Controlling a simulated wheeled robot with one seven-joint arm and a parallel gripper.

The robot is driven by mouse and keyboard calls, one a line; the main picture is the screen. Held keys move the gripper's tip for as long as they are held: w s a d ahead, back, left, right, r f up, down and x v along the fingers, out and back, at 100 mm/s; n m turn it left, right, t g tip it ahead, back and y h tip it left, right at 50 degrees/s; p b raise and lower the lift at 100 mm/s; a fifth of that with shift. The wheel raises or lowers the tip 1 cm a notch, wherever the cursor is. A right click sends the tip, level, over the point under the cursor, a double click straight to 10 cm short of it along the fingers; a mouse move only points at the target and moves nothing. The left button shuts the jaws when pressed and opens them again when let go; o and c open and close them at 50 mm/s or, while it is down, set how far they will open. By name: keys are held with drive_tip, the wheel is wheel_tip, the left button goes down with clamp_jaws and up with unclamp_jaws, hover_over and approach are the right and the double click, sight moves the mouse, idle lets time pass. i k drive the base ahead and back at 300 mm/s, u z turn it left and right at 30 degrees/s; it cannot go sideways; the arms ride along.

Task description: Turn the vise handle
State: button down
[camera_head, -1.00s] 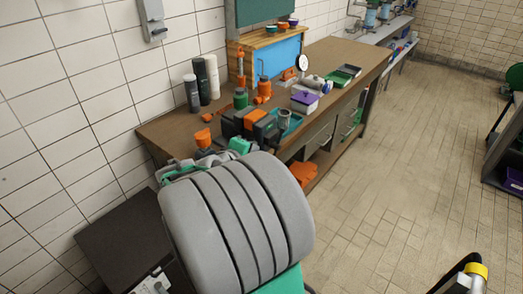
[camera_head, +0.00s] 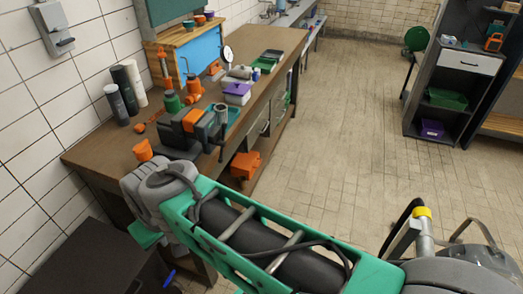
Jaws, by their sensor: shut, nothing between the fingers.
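The vise (camera_head: 184,132) stands on the near part of the wooden workbench, with dark grey body and orange blocks. A thin bar that looks like its handle (camera_head: 221,150) hangs at its right end, over the bench's front edge; it is small and hard to make out. My arm, with a green link and grey rounded joints, crosses the lower middle of the picture, in front of the near bench end. I cannot make out my gripper's fingers; they are out of the picture or hidden behind the arm.
The tiled floor (camera_head: 345,130) to the right is clear up to a dark shelf (camera_head: 455,95).

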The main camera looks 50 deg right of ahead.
sight(221, 143)
drive_tip(key=z, duration=0.75)
drive_tip(key=i, duration=0.45)
drive_tip(key=u, duration=2.15)
